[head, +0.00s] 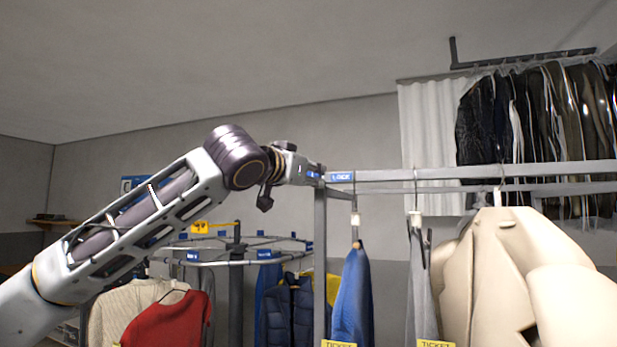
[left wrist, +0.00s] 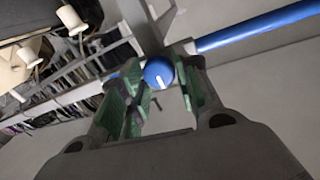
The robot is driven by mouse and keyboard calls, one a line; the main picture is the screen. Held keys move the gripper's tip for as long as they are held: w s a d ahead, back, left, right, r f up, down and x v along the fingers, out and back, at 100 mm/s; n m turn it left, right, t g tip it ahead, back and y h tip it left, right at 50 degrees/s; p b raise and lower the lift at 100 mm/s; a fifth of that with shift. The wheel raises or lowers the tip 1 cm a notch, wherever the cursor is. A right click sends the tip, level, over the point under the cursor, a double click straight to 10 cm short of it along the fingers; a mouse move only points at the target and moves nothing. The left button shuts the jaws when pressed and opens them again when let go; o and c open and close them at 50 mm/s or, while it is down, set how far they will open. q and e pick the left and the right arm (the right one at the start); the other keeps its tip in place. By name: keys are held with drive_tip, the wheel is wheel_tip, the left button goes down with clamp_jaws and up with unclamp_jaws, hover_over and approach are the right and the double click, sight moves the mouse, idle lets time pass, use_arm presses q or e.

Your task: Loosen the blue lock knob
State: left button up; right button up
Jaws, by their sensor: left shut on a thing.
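The blue lock knob (left wrist: 158,72) is round with a white line on its face. In the left wrist view it sits between the two fingers of my left gripper (left wrist: 158,82), which is shut on it. The knob is hidden or too small to tell there. My right gripper is not in view.
Below the rail hang a blue garment (head: 353,295) and a large beige coat (head: 500,275). A round rack (head: 225,258) with several garments stands behind my left arm. Bagged clothes (head: 540,125) hang at the upper right. A blue bar (left wrist: 255,25) crosses the left wrist view.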

use_arm(q)
drive_tip(key=shift+d+f+n+t+y+b, duration=0.1)
drive_tip(key=shift+n+t+y+b, duration=0.3)
drive_tip(key=shift+n+b, duration=2.05)
drive_tip(key=shift+f+n+t+y+b, duration=0.2)
drive_tip(key=shift+n+t+b, duration=0.5)
drive_tip(key=shift+n, duration=3.3)
drive_tip(key=shift+d+f+n+t+y+b, duration=0.1)
drive_tip(key=shift+n+t+y+b, duration=0.25)
drive_tip(key=shift+n+b, duration=2.15)
drive_tip(key=shift+a+n+p, duration=0.1)
drive_tip(key=shift+n+p, duration=0.65)
drive_tip(key=shift+n, duration=0.2)
drive_tip(key=o, duration=1)
drive_tip(key=shift+v, duration=6)
